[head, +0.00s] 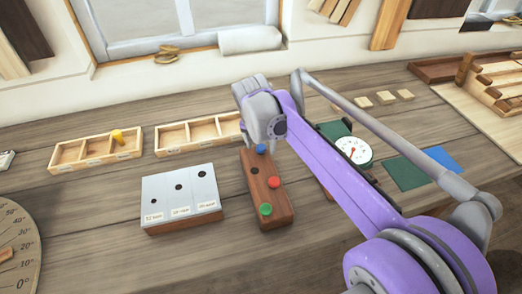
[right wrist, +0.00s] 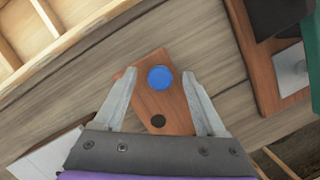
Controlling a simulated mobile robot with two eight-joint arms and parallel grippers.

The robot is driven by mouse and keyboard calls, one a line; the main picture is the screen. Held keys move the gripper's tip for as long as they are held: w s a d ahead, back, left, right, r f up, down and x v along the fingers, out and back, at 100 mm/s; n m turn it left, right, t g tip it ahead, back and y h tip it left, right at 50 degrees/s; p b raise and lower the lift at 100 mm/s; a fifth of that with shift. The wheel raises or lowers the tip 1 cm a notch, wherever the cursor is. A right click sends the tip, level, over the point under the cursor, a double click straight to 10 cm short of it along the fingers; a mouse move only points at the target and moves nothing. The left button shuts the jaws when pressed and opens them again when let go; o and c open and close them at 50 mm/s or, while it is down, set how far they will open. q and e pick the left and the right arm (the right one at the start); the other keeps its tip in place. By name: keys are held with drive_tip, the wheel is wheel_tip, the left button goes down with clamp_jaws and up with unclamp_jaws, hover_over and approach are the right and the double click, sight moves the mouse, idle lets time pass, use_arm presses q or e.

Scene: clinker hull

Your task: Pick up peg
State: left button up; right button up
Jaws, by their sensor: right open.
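A wooden block (head: 283,207) stands on the bench and holds a blue peg (head: 260,149), a red peg (head: 273,182) and a green peg (head: 265,209). A yellow peg (head: 117,136) leans in a compartment of the left wooden tray (head: 68,167). My right gripper (right wrist: 160,74) is open over the far end of the block. In the right wrist view the blue peg (right wrist: 160,78) lies between its fingertips, with a gap on each side. A dark empty hole (right wrist: 157,122) shows nearer the palm. My left gripper is out of view.
A grey-topped block (head: 160,186) with several holes and labels stands left of the wooden block. A second divided tray (head: 171,149) sits behind it. A dial gauge (head: 354,150) and green mats (head: 405,174) lie to the right, partly behind my right arm.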

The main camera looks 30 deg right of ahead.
sight(261, 148)
drive_tip(key=shift+c, duration=0.3)
clamp_jaws()
wheel_tip(261, 148, up, 10)
drive_tip(key=p, duration=0.1)
idle(0.5)
